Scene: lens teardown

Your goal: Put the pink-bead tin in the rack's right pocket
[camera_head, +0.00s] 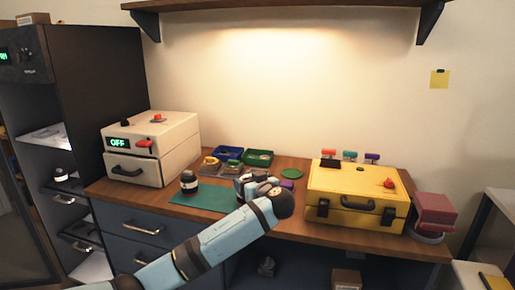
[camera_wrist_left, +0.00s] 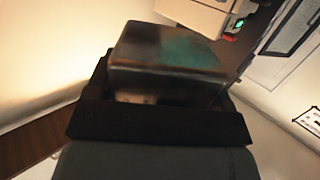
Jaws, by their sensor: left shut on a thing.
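My left arm comes in from the lower left, and its left gripper (camera_head: 244,183) is over the right part of the green mat. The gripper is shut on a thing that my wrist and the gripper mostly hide. In the left wrist view a metallic block with a teal sheen (camera_wrist_left: 165,48) fills the middle; I cannot tell whether it is the held thing or part of the gripper. No pink beads show, so I cannot tell which thing is the pink-bead tin. Small containers (camera_head: 211,163) stand behind the mat; I cannot make out the rack's pockets. My right gripper is not in view.
A black-and-white jar (camera_head: 189,182) stands on the green mat (camera_head: 212,202). Blue (camera_head: 229,152) and green (camera_head: 259,156) trays lie behind. A cream machine marked OFF (camera_head: 182,130) stands left, a yellow case (camera_head: 337,181) right. A green disc (camera_head: 292,173) lies between mat and case.

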